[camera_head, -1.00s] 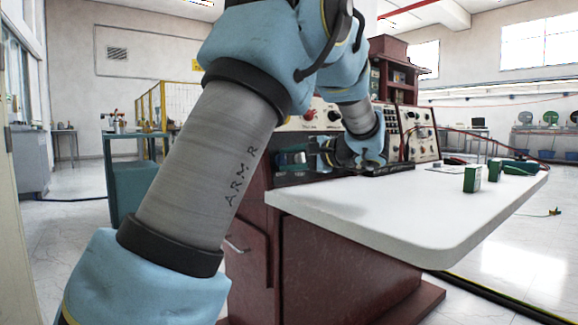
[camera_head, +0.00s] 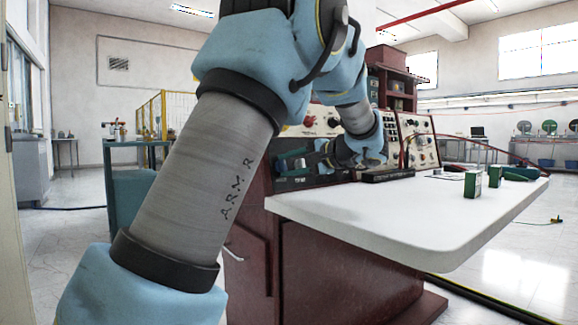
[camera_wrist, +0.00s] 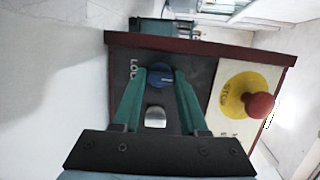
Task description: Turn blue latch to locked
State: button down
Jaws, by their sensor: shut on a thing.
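The blue latch (camera_wrist: 160,77) is a round knob on the dark panel face (camera_wrist: 192,65) in the wrist view. Partly hidden lettering beginning "LO" stands to its left. My gripper (camera_wrist: 161,74) has its two green fingers closed on the latch from both sides. A rounded silver piece (camera_wrist: 155,117) shows between the fingers, below the latch in the picture.
A red knob (camera_wrist: 259,105) on a yellow STOP disc stands out from the panel right of my gripper. The white tabletop (camera_head: 390,215) carries green boxes (camera_head: 473,184) and a black block (camera_head: 388,175) near the panel.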

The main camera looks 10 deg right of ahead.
jog(key=shift+c, duration=2.2)
grip_release()
jog(key=p+v, duration=0.2)
jog(key=v, duration=0.8)
jog(key=shift+s+d+p, duration=0.25)
jog(key=shift+s+p, duration=0.05)
jog(key=shift+p, duration=0.05)
jog(key=shift+s, duration=0.1)
